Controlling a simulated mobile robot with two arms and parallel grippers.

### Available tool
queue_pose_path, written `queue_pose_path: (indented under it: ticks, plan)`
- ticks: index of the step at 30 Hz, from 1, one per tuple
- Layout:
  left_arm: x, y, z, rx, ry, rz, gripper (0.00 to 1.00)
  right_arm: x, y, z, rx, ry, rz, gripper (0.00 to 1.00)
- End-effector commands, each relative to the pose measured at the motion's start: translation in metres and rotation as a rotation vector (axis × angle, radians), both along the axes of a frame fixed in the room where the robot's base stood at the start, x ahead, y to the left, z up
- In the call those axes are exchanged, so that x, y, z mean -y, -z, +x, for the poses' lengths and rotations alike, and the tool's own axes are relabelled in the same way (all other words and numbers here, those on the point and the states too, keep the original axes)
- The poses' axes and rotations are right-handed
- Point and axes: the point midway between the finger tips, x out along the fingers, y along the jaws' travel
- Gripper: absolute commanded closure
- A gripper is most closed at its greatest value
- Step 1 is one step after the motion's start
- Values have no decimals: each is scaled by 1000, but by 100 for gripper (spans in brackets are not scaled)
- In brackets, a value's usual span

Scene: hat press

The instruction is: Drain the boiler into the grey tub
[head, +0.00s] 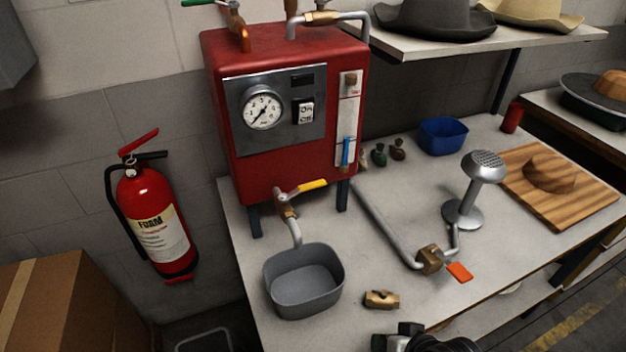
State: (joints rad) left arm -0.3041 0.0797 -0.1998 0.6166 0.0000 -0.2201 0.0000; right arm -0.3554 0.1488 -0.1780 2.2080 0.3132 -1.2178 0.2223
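The red boiler (225,135) stands on dark legs at the table's back left. Its front has a round gauge (262,109), a switch (304,112) and a sight glass (347,140) with blue in the lower part. Below it, a brass drain valve (285,205) has a yellow lever (312,185) pointing right, across the downward pipe. The pipe's outlet (296,238) hangs over the grey tub (322,281), which looks empty. My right gripper (397,336) shows only partly at the bottom edge, below the tub and apart from it; its opening is unclear. My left gripper is out of view.
A brass fitting (382,299) lies between the tub and my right gripper. A pipe with an orange-handled valve (430,259) runs to a metal steam head (484,167). A blue tub (443,135) and wooden board (582,205) lie farther right. A fire extinguisher (155,220) hangs left.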

Motion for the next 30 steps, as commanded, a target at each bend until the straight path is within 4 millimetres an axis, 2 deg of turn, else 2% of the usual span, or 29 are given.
queue_pose_path:
  ticks: [1, 8, 13, 18, 22, 26, 30]
  plan:
    - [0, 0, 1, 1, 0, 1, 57, -8, -5, 16, 25, 15, 63, 64]
    - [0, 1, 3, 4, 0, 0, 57, -44, -46, 78, 107, 100, 430, 64]
    - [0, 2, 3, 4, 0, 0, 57, -63, -93, 127, 127, 175, 759, 64]
    - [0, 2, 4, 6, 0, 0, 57, -70, -142, 169, 98, 250, 1078, 64]
    - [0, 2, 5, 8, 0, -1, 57, -71, -161, 184, 74, 280, 1202, 64]
    - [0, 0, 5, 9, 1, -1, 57, -75, -165, 192, 67, 288, 1230, 64]
    - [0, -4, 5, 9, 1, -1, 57, -91, -167, 206, 67, 287, 1229, 64]
